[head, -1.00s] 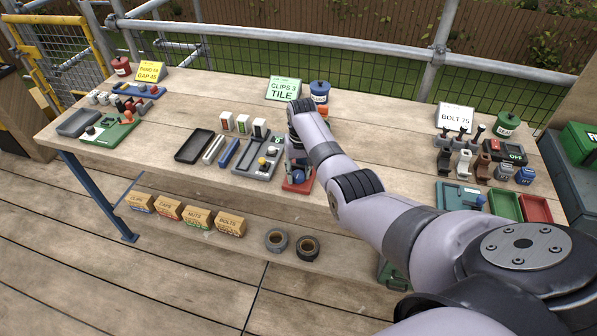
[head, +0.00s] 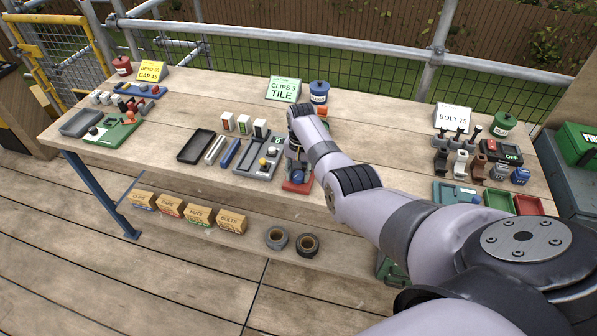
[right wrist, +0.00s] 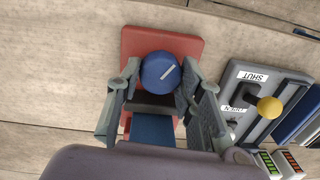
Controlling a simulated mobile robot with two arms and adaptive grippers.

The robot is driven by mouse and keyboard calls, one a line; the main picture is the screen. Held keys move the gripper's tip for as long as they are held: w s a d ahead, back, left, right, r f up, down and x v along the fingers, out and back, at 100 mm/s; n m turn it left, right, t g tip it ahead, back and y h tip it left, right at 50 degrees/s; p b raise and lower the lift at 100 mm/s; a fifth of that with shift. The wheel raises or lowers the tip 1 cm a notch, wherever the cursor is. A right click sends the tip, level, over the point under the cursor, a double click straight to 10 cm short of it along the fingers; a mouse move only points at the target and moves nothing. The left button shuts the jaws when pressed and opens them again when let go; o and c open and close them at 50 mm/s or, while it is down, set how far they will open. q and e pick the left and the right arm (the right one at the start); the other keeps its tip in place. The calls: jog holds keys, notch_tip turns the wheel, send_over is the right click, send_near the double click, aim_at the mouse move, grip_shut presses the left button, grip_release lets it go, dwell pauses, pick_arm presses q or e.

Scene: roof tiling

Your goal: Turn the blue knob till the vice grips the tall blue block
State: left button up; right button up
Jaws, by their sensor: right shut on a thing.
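The blue knob (right wrist: 160,70) has a white line on top, slanting up to the right in the right wrist view. It sits on the red base of the vice (right wrist: 190,47). My right gripper (right wrist: 160,76) is shut on the knob, one finger on each side. A blue block (right wrist: 152,130) shows beyond a dark bar of the vice, partly hidden by my wrist; I cannot tell whether the vice grips it. In the head view the knob (head: 298,175) and red base (head: 297,187) show below my right gripper (head: 297,165). My left gripper is not in view.
A grey fixture with a yellow ball knob (right wrist: 269,107) and a SHUT label stands close to the right in the wrist view. A black tray (head: 195,146) and several small blocks lie left of the vice in the head view. Bare bench lies between the vice and the bolt station.

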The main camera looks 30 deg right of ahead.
aim_at(300, 175)
dwell(0.4)
jog(key=o, duration=0.9)
jog(key=shift+r, duration=0.15)
notch_tip(300, 175, up, 12)
jog(key=shift+s+d, duration=0.15)
